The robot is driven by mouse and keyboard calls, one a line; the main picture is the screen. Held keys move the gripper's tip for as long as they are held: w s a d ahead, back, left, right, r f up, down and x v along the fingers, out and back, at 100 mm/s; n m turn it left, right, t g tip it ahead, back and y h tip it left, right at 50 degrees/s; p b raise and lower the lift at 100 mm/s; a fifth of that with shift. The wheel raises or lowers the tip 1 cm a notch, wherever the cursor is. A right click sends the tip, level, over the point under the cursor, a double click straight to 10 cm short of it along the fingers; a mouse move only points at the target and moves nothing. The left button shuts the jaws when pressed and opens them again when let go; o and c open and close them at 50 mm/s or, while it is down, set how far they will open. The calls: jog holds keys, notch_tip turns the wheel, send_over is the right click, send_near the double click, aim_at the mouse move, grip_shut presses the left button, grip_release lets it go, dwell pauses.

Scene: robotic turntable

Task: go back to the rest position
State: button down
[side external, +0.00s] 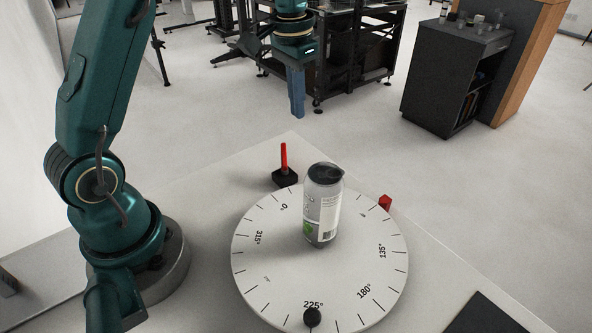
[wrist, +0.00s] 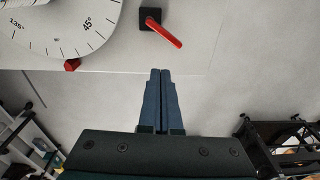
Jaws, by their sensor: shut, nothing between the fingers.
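My gripper (side external: 297,112) is at the top middle of the side view, pointing down, with its blue fingers together and empty. In the wrist view the two fingers (wrist: 161,72) lie side by side, with nothing between them. The gripper is clear of the table and of everything on it. A white turntable (side external: 262,272) with black degree marks sits on the table. Its rim also shows at the top left of the wrist view (wrist: 62,30). A silver and white can (side external: 322,212) with a dark top stands upright on the turntable near its middle.
A red lever on a black base (side external: 285,178) stands behind the turntable. A small red pointer (side external: 385,203) is at its right edge. A black flat panel (side external: 488,316) lies at the front right. The air around the gripper looks clear.

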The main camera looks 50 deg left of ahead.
jog(key=s+d+r+t, duration=0.3)
jog(key=s+d+r, duration=0.3)
jog(key=s+r, duration=0.2)
jog(key=s+d+f+t, duration=0.1)
jog(key=s+f, duration=0.4)
jog(key=s, duration=0.5)
jog(key=shift+d+t, duration=0.3)
jog(key=shift+d, duration=0.35)
jog(key=shift+s, duration=0.1)
